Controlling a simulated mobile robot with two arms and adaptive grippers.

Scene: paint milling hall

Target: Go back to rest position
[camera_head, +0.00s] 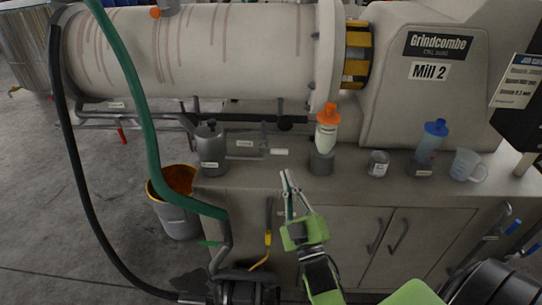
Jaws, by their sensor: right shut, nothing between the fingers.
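My right gripper (288,180) has a green body and slim fingers. It reaches up from the lower right, in front of the grey bench cabinet (345,220). Its fingers are shut and hold nothing. The fingertips show just in front of the bench top's edge, below and left of a bottle with an orange cap (326,133) standing in a grey holder (321,162). I cannot tell the exact gap to the bench. My left gripper is not in view.
On the bench stand a grey canister (211,148), a small labelled cup (378,163), a blue-capped bottle (431,143) and a clear jug (467,165). A green hose (138,90) hangs at left above a bucket (176,215). The mill (200,45) stands behind.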

